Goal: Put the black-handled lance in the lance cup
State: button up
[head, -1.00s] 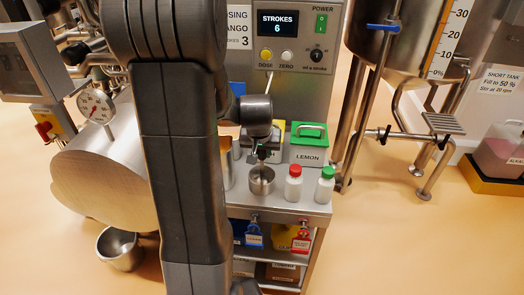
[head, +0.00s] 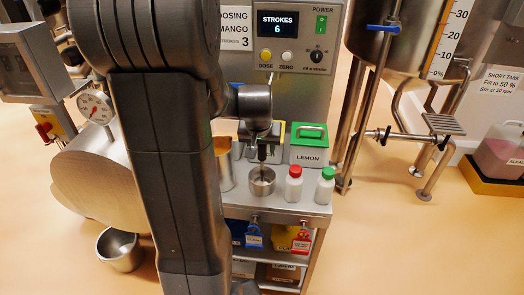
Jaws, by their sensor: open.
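My gripper (head: 264,142) is open at the end of my arm, above the small steel cup on the steel worktop. A dark upright piece (head: 262,153) shows just below it, over the cup; it may be the black handle of the lance, but it is too small to tell it from my fingers. A thin pale line runs from it toward the cup. The small steel cup (head: 262,186) stands upright; I cannot tell whether it is the lance cup. A tall metal container (head: 224,172) stands left of it, partly hidden by my arm.
A red-capped bottle (head: 293,186) and a green-capped bottle (head: 325,187) stand right of the cup. A green-lidded LEMON box (head: 308,148) is behind them. The control panel (head: 292,36) reads STROKES 6. A steel tank (head: 400,55) stands at right; the floor between is clear.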

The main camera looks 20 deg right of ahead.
jog(key=v, duration=0.8)
jog(key=shift+r, duration=0.25)
